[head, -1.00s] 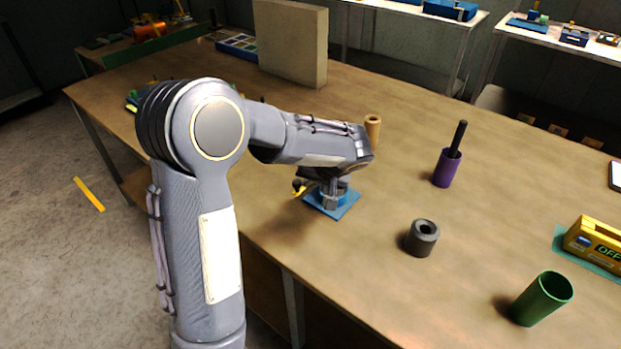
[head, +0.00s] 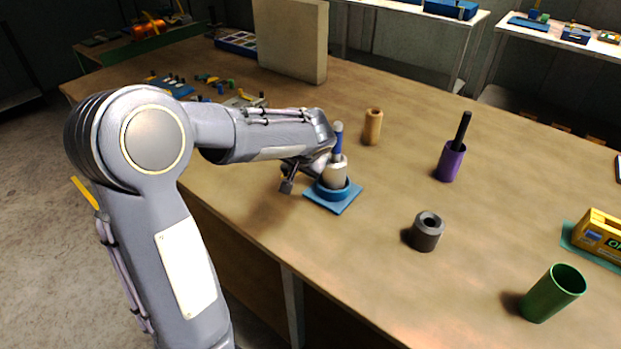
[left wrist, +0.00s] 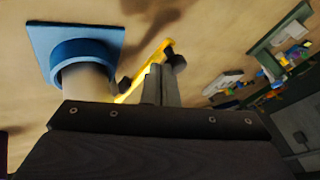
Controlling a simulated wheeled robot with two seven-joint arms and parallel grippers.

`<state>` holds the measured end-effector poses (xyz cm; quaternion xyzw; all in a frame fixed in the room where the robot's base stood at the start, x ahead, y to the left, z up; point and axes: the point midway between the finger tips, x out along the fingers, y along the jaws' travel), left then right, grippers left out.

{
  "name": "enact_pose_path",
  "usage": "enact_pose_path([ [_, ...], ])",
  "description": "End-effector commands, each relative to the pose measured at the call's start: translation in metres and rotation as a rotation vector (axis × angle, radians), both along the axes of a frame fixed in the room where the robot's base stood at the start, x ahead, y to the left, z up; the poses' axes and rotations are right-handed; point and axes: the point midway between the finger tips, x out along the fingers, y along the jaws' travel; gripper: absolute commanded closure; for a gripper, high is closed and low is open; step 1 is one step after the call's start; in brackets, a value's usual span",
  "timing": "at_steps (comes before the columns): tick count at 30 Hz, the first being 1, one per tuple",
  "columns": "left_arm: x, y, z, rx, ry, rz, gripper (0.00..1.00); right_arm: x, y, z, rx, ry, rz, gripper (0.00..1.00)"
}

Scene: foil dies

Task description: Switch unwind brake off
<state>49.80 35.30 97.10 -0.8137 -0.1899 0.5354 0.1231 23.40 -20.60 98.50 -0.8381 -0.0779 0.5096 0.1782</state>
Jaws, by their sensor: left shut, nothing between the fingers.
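A yellow box (head: 597,232) with a blue part and a partly cut-off dark label stands at the right edge; earlier its label read OFF. A blue square base (head: 333,205) with a raised ring holds a pale cylinder (head: 335,174) with a blue post (head: 337,139) above it. The base also shows in the left wrist view (left wrist: 50,35). There, a yellow bar (left wrist: 143,72) with a dark knob (left wrist: 170,50) lies beside the fingers; contact is unclear. My left gripper (head: 287,186) is shut and empty, left of the base. My right gripper is out of view.
A dark hollow cylinder (head: 427,232), a green cup (head: 553,292), a purple holder with a black rod (head: 451,160) and a tan cylinder (head: 372,127) stand on the table. A tall beige block (head: 290,40) is at the back.

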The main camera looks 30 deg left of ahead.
Motion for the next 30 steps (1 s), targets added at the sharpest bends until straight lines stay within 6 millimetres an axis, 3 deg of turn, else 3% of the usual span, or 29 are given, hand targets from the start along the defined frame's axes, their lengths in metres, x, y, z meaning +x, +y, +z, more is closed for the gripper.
enact_pose_path([
  [6,0.004,0.019,-0.001,-0.001,-0.001,-0.129,1.0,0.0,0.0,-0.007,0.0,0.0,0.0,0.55],
  [12,0.009,0.027,0.0,-0.001,-0.001,-0.133,1.0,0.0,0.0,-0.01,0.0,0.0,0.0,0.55],
  [30,0.011,0.034,0.001,0.002,-0.001,-0.129,1.0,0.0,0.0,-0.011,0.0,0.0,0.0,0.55],
])
